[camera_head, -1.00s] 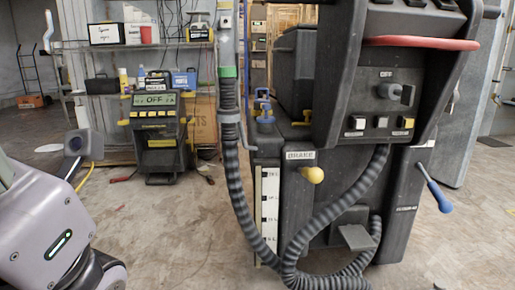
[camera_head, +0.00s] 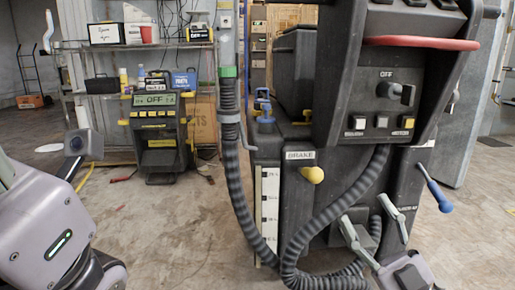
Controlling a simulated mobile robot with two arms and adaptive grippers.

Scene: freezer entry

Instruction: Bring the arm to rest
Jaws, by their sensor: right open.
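My right gripper (camera_head: 369,217) is in the camera_head view at the lower right. Its two grey fingers are spread apart and point up and to the left, with nothing between them. It is in front of the lower part of a dark machine (camera_head: 335,185) and covers part of its base and hose. I cannot tell whether it touches the machine. My left arm (camera_head: 50,235) shows at the left edge as a pale grey link with a green light. Its gripper is out of view.
The dark machine carries a red handle (camera_head: 420,43), a yellow knob (camera_head: 312,175), a blue-tipped lever (camera_head: 440,198) and a ribbed hose (camera_head: 245,205). A yellow-and-black charger (camera_head: 156,135) stands behind, below a loaded shelf (camera_head: 135,46). Open concrete floor (camera_head: 165,235) lies at the lower left.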

